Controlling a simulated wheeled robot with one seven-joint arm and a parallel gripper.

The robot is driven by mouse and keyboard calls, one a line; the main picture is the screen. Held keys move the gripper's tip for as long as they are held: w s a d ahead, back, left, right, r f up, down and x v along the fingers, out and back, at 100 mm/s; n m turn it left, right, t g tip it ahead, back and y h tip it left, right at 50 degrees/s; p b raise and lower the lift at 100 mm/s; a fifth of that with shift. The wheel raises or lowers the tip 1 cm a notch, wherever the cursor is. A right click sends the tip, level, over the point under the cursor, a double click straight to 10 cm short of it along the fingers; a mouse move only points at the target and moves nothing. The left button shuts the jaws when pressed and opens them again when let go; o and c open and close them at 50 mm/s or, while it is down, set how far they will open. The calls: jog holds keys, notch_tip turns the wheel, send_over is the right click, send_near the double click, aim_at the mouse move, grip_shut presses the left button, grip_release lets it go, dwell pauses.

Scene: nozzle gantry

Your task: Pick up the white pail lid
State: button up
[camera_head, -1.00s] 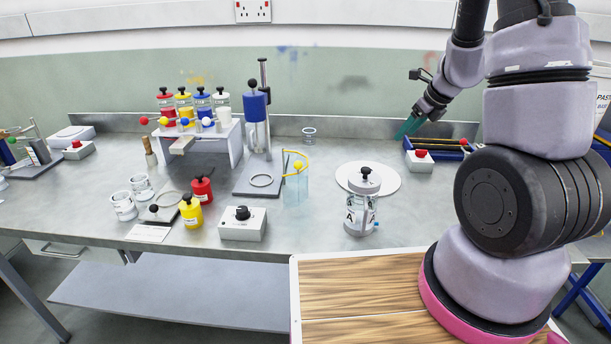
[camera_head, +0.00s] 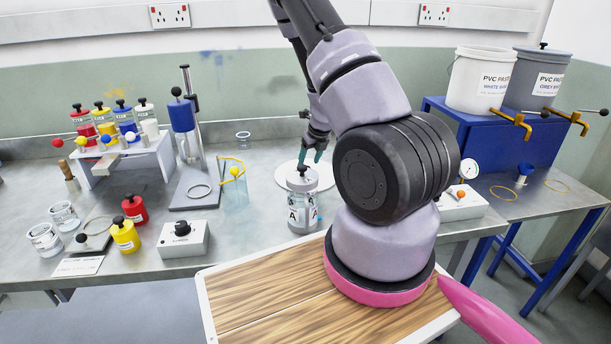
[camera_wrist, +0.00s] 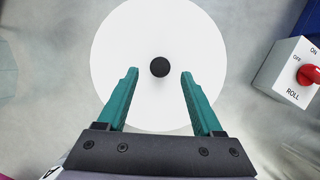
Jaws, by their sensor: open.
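The white pail lid (camera_wrist: 160,30) is a flat white disc with a black round knob (camera_wrist: 160,67) in its middle. It lies on the grey bench and shows in the head view (camera_head: 284,176) behind a glass jar. My gripper (camera_wrist: 158,72) is open and empty. Its two teal fingers reach over the lid in the wrist view, one on each side of the knob and apart from it. In the head view my gripper (camera_head: 311,157) is above the lid, pointing down. The lid's knob cannot be made out there.
The jar marked A (camera_head: 301,208) with a black-knobbed top stands just in front of the lid. A control box with a red knob (camera_wrist: 310,74) is to the right. The white pail (camera_head: 478,80) stands on a blue stand at right, beside a grey pail (camera_head: 540,75).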

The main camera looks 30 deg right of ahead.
jog(key=x, duration=0.3)
jog(key=shift+w+f, duration=0.15)
jog(key=shift+f, duration=0.1)
grip_shut()
